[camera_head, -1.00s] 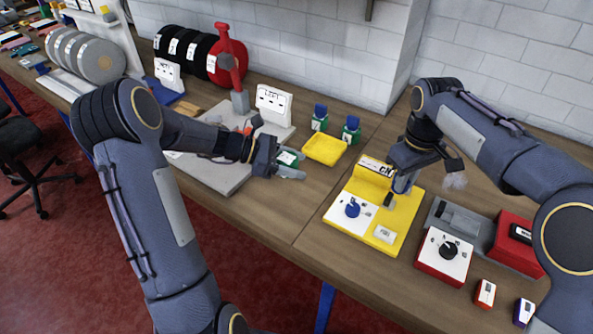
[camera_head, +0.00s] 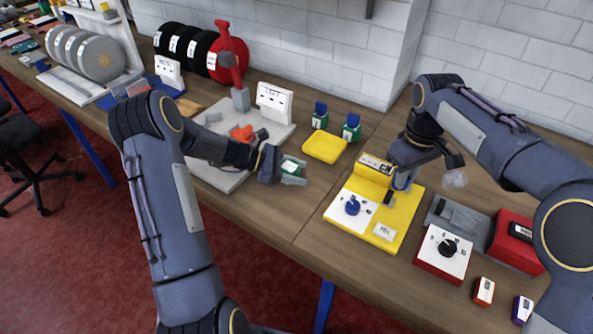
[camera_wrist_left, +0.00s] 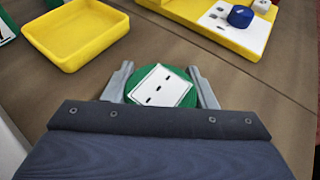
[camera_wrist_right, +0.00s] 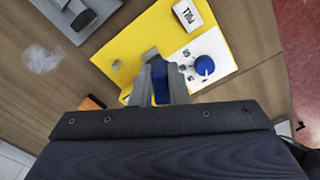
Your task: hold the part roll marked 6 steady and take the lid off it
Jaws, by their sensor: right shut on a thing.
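A green part roll (camera_head: 291,167) with a white label stands in front of the yellow tray. I cannot read its number. In the left wrist view its round green top (camera_wrist_left: 161,86) shows with the label on it and no blue lid. My left gripper (camera_head: 292,174) has its fingers on either side of it, apart. My right gripper (camera_head: 394,196) is over the yellow fixture, shut on a blue piece (camera_wrist_right: 161,84) between its fingertips. The fingers mostly hide that piece, and I cannot tell whether it is a lid. Two green rolls with blue lids (camera_head: 320,116) (camera_head: 351,128) stand at the back.
The yellow tray (camera_head: 325,148) looks empty. The yellow fixture (camera_head: 398,226) carries a blue knob (camera_head: 352,206). A red box with a black dial (camera_head: 443,255) stands right of it. A grey board (camera_head: 222,178) lies left. The table's front middle is clear.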

